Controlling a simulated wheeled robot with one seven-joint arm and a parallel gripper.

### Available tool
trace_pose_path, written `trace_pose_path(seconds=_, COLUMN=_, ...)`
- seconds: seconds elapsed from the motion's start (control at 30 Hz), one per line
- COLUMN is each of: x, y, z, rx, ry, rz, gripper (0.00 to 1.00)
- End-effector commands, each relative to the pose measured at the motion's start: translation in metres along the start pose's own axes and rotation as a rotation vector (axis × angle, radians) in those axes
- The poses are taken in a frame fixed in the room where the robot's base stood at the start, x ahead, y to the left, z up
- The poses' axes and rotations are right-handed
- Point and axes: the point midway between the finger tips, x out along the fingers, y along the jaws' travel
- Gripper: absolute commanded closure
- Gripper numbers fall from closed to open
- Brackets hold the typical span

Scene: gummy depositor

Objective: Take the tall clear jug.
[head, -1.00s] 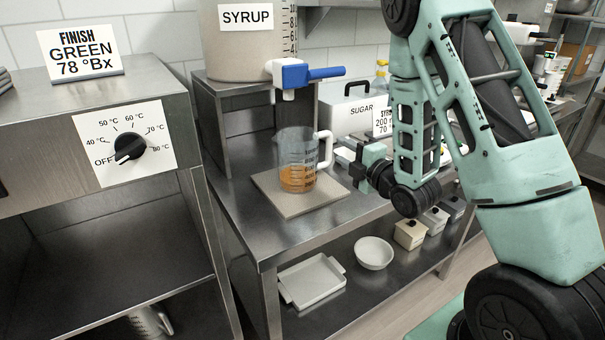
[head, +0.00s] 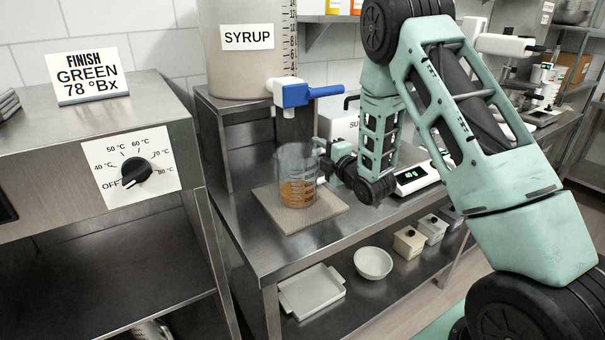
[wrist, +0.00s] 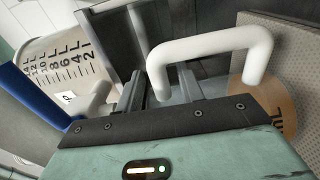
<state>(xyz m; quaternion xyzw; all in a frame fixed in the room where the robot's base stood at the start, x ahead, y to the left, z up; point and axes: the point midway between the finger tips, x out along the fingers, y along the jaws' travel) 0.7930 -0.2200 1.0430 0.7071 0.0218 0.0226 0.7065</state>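The tall clear jug (head: 297,172) stands upright on a square tan board (head: 291,222), with amber liquid in its lower part. In the wrist view, the white handle (wrist: 210,47) shows large, right in front of my gripper (wrist: 160,88). The two dark fingers stand apart, so it is open. One end of the handle appears between the fingers; whether they touch it I cannot tell. The jug's amber part (wrist: 272,103) is at the right.
A syrup tank (head: 240,70) with a blue-handled tap (head: 308,94) stands above and behind the jug. A scale (head: 415,179) and a sugar box (head: 338,127) are to the right. The lower shelf holds a tray (head: 312,292) and a bowl (head: 373,263). A heater dial (head: 136,172) is at left.

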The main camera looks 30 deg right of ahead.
Motion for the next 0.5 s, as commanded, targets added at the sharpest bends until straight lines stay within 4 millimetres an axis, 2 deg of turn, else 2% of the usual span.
trace_pose_path(seconds=0.17, x=0.0002, y=-0.0008, z=0.0000, rx=0.000, ry=0.000, rz=-0.001, gripper=0.62)
trace_pose_path(seconds=0.2, x=0.0002, y=-0.0008, z=0.0000, rx=0.000, ry=0.000, rz=-0.001, gripper=0.68)
trace_pose_path(seconds=0.3, x=0.0001, y=-0.0008, z=0.0000, rx=0.000, ry=0.000, rz=-0.001, gripper=0.96)
trace_pose_path(seconds=0.33, x=0.0000, y=-0.0008, z=0.0000, rx=0.000, ry=0.000, rz=-0.001, gripper=1.00)
trace_pose_path(seconds=0.5, x=-0.0001, y=-0.0009, z=-0.0001, rx=0.000, ry=0.000, rz=-0.001, gripper=1.00)
